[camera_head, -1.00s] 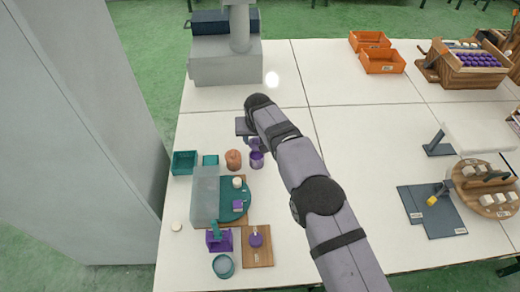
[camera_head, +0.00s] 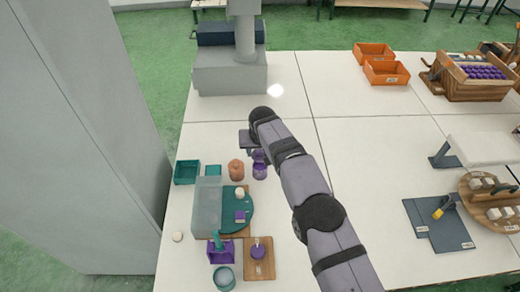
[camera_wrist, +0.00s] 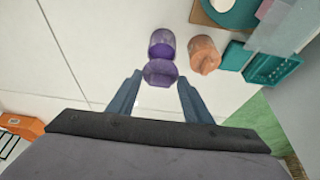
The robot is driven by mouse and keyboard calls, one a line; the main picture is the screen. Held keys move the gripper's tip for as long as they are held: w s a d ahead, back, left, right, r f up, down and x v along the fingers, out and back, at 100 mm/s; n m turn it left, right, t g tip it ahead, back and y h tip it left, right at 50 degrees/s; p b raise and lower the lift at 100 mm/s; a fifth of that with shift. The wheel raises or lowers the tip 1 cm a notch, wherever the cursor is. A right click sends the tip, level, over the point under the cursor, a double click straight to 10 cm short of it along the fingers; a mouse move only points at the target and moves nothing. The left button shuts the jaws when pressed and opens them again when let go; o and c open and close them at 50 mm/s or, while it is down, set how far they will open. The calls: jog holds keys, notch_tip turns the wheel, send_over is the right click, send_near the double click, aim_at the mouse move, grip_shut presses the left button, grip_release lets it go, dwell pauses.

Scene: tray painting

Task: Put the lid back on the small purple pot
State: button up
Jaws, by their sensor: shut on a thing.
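The small purple pot (camera_head: 260,172) stands on the white table beside the orange pot; it also shows in the wrist view (camera_wrist: 161,41). My gripper (camera_wrist: 159,80) is shut on the purple lid (camera_wrist: 159,72). In the wrist view the lid sits between my fingertips and overlaps the pot's near edge. In the head view the lid (camera_head: 259,156) appears just behind the pot, partly hidden by my arm. I cannot tell whether lid and pot touch.
An orange pot (camera_head: 236,170) stands close to the left of the purple pot. Teal trays (camera_head: 187,172) lie farther left. A teal round board (camera_head: 236,220) with small items is in front. Bare table lies to the right, past my arm.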

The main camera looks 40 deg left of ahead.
aim_at(260, 158)
jog(key=shift+f+b, duration=1.25)
jog(key=shift+f, duration=0.8)
jog(key=shift+f+b, duration=0.2)
jog(key=shift+b, duration=0.45)
dwell(1.3)
dwell(0.4)
jog(key=o, duration=1.6)
jog(key=shift+r, duration=0.15)
jog(key=shift+r+p, duration=2.3)
jog(key=shift+r, duration=1.1)
grip_shut()
